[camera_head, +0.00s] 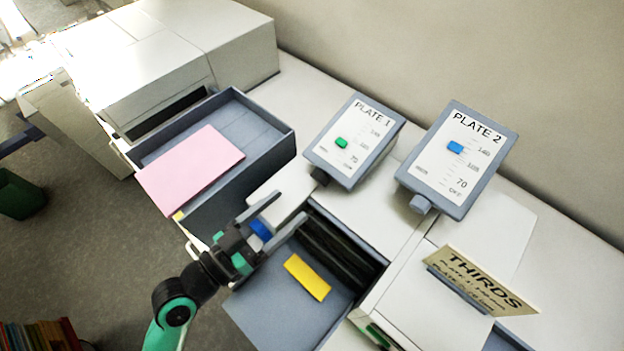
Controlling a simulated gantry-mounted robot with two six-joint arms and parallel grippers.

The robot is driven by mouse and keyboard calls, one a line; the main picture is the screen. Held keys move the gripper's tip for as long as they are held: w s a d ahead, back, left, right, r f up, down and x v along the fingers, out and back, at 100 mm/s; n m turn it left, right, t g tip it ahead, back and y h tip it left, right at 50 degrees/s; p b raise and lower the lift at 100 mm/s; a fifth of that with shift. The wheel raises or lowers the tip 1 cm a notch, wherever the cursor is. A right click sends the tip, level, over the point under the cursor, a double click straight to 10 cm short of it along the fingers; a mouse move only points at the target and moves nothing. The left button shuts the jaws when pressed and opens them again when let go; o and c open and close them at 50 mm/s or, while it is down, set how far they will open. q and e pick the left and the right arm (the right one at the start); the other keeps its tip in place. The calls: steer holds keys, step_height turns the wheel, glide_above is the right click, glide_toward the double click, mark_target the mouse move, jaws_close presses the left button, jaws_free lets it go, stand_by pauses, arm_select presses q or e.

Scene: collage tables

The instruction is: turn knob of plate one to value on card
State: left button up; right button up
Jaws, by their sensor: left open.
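The plate 1 panel (378,132) is a tilted grey box with a white face and a printed scale. My right gripper is out of view.
The plate 2 panel (483,168) with a blue block (455,147) stands to the right. An open drawer (285,142) at left bears a pink sheet (190,170). A yellow block (307,278) lies on a grey surface below my gripper. A blue piece (260,229) shows between the fingers.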

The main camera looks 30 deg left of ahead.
mark_target(317, 180)
arm_select(q)
steer(key=w, duration=0.2)
steer(key=w+d+p, duration=0.1)
steer(key=w, duration=0.5)
steer(key=shift+w+d, duration=0.1)
steer(key=shift+d, duration=0.15)
jaws_close()
